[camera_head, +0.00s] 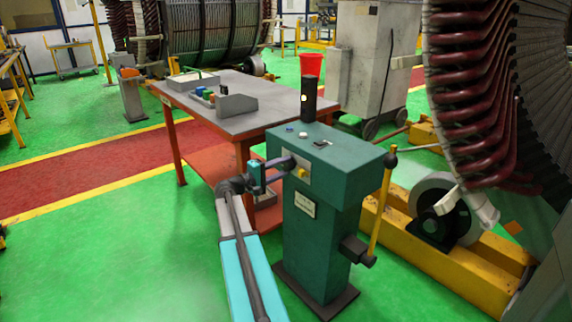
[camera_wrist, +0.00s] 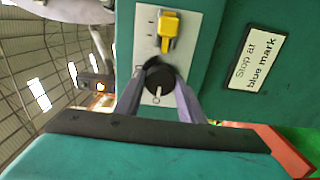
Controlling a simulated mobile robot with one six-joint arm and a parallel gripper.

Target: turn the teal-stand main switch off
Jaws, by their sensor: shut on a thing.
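The teal stand (camera_head: 318,230) stands upright at the centre of the head view. A light panel (camera_wrist: 150,25) on its face carries a round black rotary knob (camera_wrist: 159,77) and a yellow part (camera_wrist: 168,27), which also shows in the head view (camera_head: 302,173). In the wrist view the picture is turned on its side, and a white pointer mark shows on the knob. My gripper (camera_wrist: 160,80) is shut on the black knob, one finger on each side of it. In the head view my gripper (camera_head: 285,166) reaches the panel from the left. The fingers partly hide the knob there.
A label reading "Stop at blue mark" (camera_wrist: 256,60) is beside the panel. A dark post (camera_head: 309,95) and small buttons are on the stand's top. A yellow-handled lever (camera_head: 381,210) is at its right. A grey-topped table (camera_head: 270,95) stands behind; green floor is free at left.

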